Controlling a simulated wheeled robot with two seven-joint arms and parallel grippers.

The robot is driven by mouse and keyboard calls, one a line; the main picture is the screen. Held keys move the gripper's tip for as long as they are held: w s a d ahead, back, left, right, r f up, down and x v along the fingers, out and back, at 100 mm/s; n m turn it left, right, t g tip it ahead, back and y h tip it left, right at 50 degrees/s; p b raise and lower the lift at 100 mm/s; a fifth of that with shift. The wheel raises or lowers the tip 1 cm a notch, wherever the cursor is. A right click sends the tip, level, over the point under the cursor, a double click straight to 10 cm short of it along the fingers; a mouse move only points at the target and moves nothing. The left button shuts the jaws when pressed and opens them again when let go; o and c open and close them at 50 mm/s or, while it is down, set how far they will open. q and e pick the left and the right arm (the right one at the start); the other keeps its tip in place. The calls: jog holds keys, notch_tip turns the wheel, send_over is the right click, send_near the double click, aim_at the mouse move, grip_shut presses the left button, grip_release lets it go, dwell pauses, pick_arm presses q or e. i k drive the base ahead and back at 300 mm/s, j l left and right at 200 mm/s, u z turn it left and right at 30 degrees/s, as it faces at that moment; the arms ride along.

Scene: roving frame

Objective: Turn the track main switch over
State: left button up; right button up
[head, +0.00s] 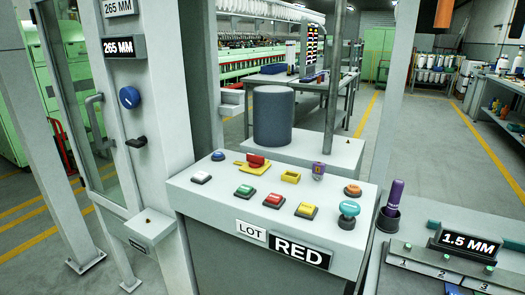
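A red rotary handle on a yellow plate (256,163) sits near the back of the grey control panel (215,205), and it looks like a main switch. Its handle lies roughly crosswise, pointing left and right. A blue round knob (130,97) and a black lever switch (136,142) are on the grey post (160,60) at the left. No label naming the track switch is readable, so I cannot tell for certain which one it is. Neither of my grippers is in view.
A purple marker (391,200) stands at the right. The aisle floor (425,145) is clear.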

aim_at(255, 162)
jog(key=i+j+z, duration=0.2)
jog(key=j+z, duration=0.25)
jog(key=j, duration=0.5)
jog(key=j+z, duration=0.4)
jog(key=j, duration=0.55)
jog(key=i, duration=0.05)
